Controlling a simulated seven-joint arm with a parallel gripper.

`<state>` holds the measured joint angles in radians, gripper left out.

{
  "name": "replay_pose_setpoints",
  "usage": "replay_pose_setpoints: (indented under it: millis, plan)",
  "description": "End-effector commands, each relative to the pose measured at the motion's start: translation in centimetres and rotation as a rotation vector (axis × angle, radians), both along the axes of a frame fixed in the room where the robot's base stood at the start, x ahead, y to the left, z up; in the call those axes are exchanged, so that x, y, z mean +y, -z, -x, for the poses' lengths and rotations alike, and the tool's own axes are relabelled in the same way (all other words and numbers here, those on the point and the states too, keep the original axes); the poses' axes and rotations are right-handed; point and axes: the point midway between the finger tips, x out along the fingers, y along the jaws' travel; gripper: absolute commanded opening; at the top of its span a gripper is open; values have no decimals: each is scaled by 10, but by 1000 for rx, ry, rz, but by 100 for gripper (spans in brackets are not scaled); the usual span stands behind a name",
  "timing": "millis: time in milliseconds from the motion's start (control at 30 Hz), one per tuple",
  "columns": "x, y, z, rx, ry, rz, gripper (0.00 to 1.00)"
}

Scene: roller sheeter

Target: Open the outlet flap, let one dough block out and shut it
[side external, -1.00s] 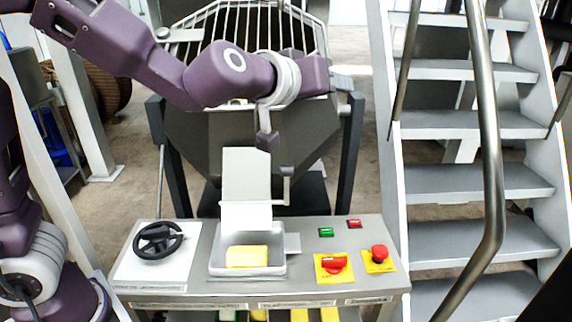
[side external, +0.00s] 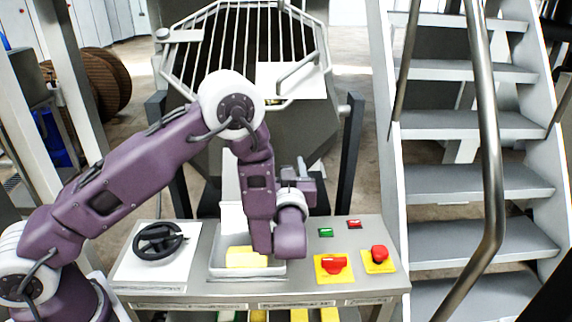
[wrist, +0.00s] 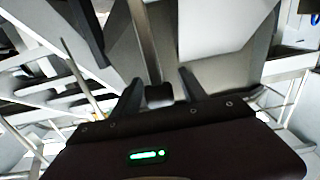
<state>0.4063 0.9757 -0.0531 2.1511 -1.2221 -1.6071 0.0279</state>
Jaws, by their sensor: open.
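A yellow dough block (side external: 246,257) lies in the grey tray (side external: 216,268) on the console. The white outlet chute (side external: 229,180) rises behind the tray, partly hidden by my arm. I cannot make out how far the flap is open. My gripper (wrist: 160,90) is open in the wrist view. A dark round knob (wrist: 159,95) shows between its fingers, at the end of a grey lever bar (wrist: 145,40). I cannot tell whether the fingers touch the knob. In the side view the fingertips are hard to make out, low and right of the chute.
A black handwheel (side external: 160,239) is at the console's left. Green (side external: 326,232) and red (side external: 354,224) buttons, a red switch (side external: 334,265) and a red stop knob (side external: 379,253) are at its right. A barred hopper (side external: 245,45) stands behind. Metal stairs (side external: 470,125) are at the right.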

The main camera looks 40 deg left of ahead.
Motion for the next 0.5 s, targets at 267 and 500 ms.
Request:
replay_pose_setpoints:
  millis: [267, 500]
  plan:
    - [6, 0, -6, 1, 1, -1, 51]
    - [6, 0, -6, 1, 1, -1, 13]
